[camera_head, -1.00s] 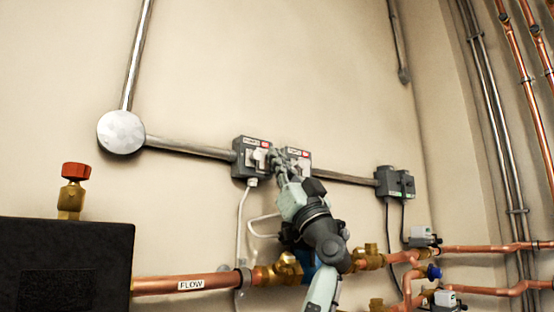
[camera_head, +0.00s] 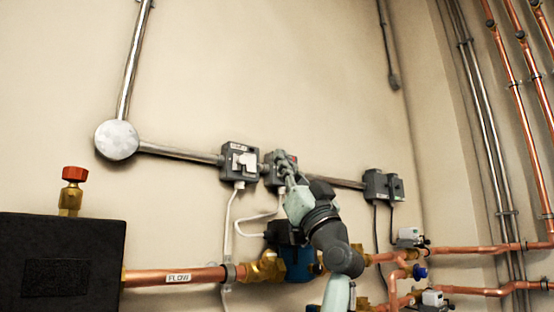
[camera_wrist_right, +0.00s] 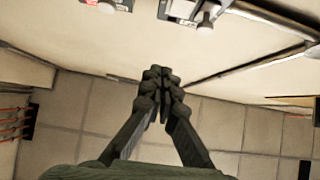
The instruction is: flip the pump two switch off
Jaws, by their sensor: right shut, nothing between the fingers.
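Two grey switch boxes sit side by side on the wall. I cannot read which is pump two. My right gripper (camera_wrist_right: 160,76) is shut and empty, below both boxes in that view; contact cannot be told. My left gripper is not in view.
A metal conduit (camera_head: 180,153) runs from a round junction (camera_head: 117,140) to the boxes. Another grey box pair (camera_head: 383,186) is farther right. Below are a copper flow pipe (camera_head: 180,278), a blue pump (camera_head: 297,262), valves and hanging cables.

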